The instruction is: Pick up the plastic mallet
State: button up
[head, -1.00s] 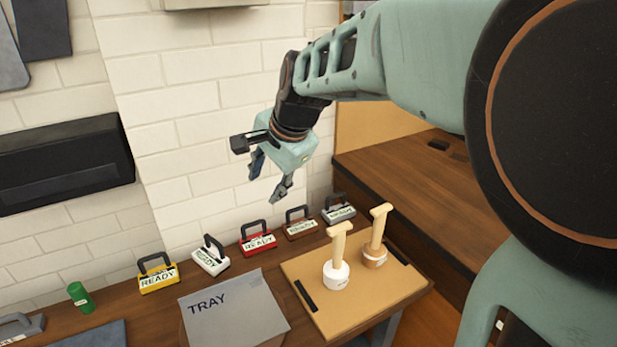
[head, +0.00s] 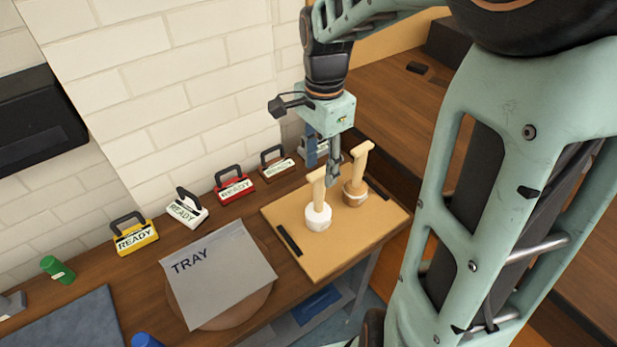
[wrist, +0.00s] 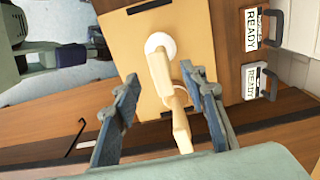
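Two mallets stand head-down on a tan board (head: 372,221), their light wooden handles pointing up. One has a white head (head: 318,217), which looks like the plastic mallet; its head also shows in the wrist view (wrist: 160,43). The other has a brown head (head: 355,194) and stands just right of and behind it. My gripper (head: 323,172) is above the board, pointing down, close to the top of the white mallet's handle. In the wrist view my gripper (wrist: 160,84) is open, with handles seen between and below its fingers. I cannot tell whether a finger touches a handle.
A grey sheet marked TRAY (head: 220,280) lies left of the board. A row of toolbox-like READY holders, including a red one (head: 234,190) and a yellow one (head: 135,238), lines the brick wall.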

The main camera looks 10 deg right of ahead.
aim_at(319, 197)
notch_tip(319, 197, down, 11)
jog(key=shift+r, duration=0.1)
dwell(0.5)
jog(key=shift+c, duration=0.4)
jog(key=shift+w, duration=0.1)
grip_shut()
